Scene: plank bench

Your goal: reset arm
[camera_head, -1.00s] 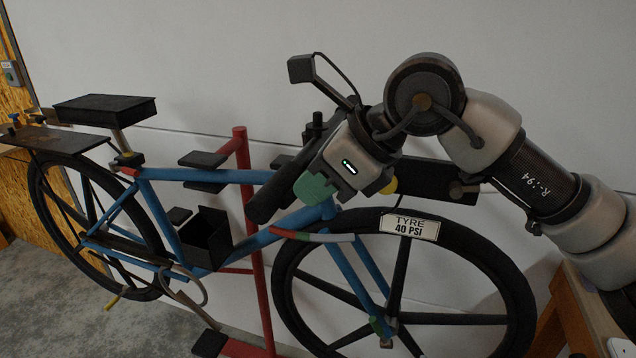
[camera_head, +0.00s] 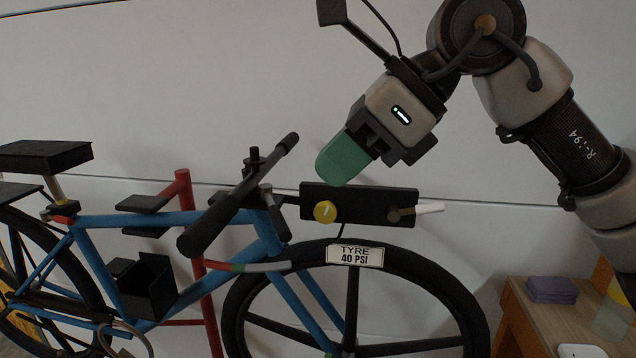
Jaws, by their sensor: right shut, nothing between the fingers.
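My right gripper (camera_head: 345,158), with green fingertips, is at the upper middle of the head view. It is shut and empty, in the air in front of the grey wall. It is above the black box (camera_head: 362,203) with a yellow knob (camera_head: 325,211), and apart from it. My right arm comes in from the right edge. My left gripper is not in view.
A blue bicycle (camera_head: 190,219) hangs on a red stand (camera_head: 206,315). Its black handlebar (camera_head: 238,196) is left of the gripper. A tyre label (camera_head: 355,255) reads 40 PSI. A wooden table (camera_head: 550,325) with purple cloths (camera_head: 552,290) is at lower right. The upper wall area is clear.

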